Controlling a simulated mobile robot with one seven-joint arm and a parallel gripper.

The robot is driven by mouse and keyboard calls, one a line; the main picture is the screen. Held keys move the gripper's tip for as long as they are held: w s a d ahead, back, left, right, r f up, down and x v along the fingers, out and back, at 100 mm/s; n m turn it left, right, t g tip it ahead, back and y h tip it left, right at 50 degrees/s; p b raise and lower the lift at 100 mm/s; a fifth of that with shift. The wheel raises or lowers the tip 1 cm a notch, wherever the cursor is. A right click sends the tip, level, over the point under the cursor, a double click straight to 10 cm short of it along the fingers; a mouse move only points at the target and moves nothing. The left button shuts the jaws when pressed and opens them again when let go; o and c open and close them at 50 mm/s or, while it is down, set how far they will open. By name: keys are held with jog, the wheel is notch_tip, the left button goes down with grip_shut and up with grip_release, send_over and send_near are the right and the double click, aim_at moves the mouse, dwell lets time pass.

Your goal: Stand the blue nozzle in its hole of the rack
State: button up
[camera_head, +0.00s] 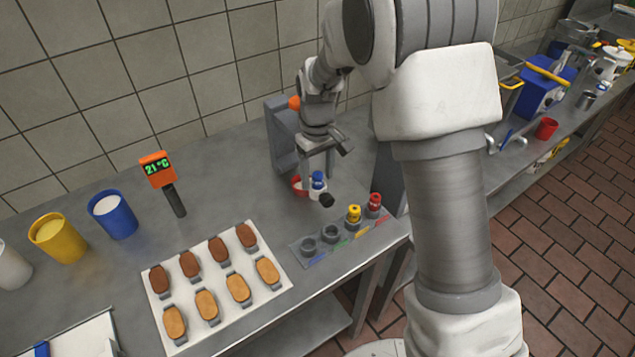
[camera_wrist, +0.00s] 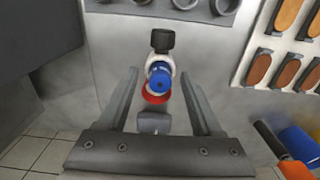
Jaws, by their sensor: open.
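The blue nozzle (camera_head: 318,179) is on a white-collared fitting with a black knob (camera_head: 327,201) at its side, over a red ring or cup (camera_head: 299,185). The nozzle also shows in the wrist view (camera_wrist: 160,76). My gripper (camera_wrist: 159,86) is open, with one finger on each side of the nozzle; contact is not visible. My gripper also shows in the head view (camera_head: 318,168). The rack (camera_head: 338,247) is nearer the counter's front edge. Its two left holes, by the blue and green labels, are empty; the yellow nozzle (camera_head: 354,214) and red nozzle (camera_head: 374,203) stand in the right ones.
A white tray (camera_head: 213,335) of brown and tan pieces lies left of the rack. An orange thermometer (camera_head: 157,168), a blue cup (camera_head: 113,217) and a yellow cup (camera_head: 57,239) stand further left. A grey upright (camera_head: 282,138) rises behind my gripper.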

jog(key=shift+f, duration=0.15)
jog(key=shift+c, duration=0.2)
grip_shut()
